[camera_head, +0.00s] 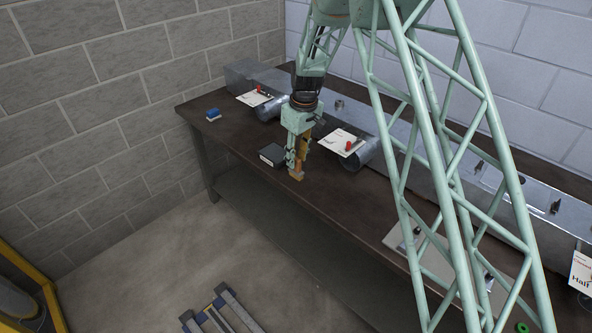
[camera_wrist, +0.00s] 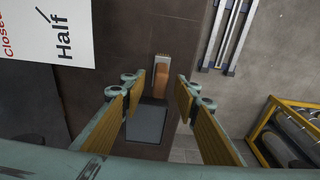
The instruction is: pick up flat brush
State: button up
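The flat brush (camera_wrist: 161,79) has an orange handle and a pale end. In the wrist view it lies on the dark table, in the gap between my gripper's fingers and beyond their tips. My gripper (camera_wrist: 155,97) is open, with yellow-brown ribbed pads spread apart and nothing between them. In the head view my gripper (camera_head: 297,164) points down over the table's front part. An orange-tan patch at its lower end may be the brush or a finger pad; I cannot tell which.
A dark box (camera_head: 271,155) sits just left of my gripper; it also shows in the wrist view (camera_wrist: 146,123). A blue-topped item (camera_head: 213,115) is at the table's far left. Metal ducts with white cards line the back. The table's front edge (camera_head: 330,217) is near.

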jog(key=shift+w+a+f, duration=0.1)
jog(key=shift+f, duration=1.4)
jog(key=c, duration=0.9)
jog(key=shift+c, duration=0.2)
jog(key=shift+r, duration=0.2)
jog(key=shift+r, duration=1.65)
jog(key=s+d, duration=0.3)
jog(key=s, duration=0.4)
jog(key=s+d+r, duration=0.1)
jog(key=s+d, duration=0.3)
jog(key=s, duration=0.3)
jog(key=shift+s+r+p, duration=0.15)
jog(key=shift+s+p, duration=0.05)
jog(key=shift+p, duration=0.1)
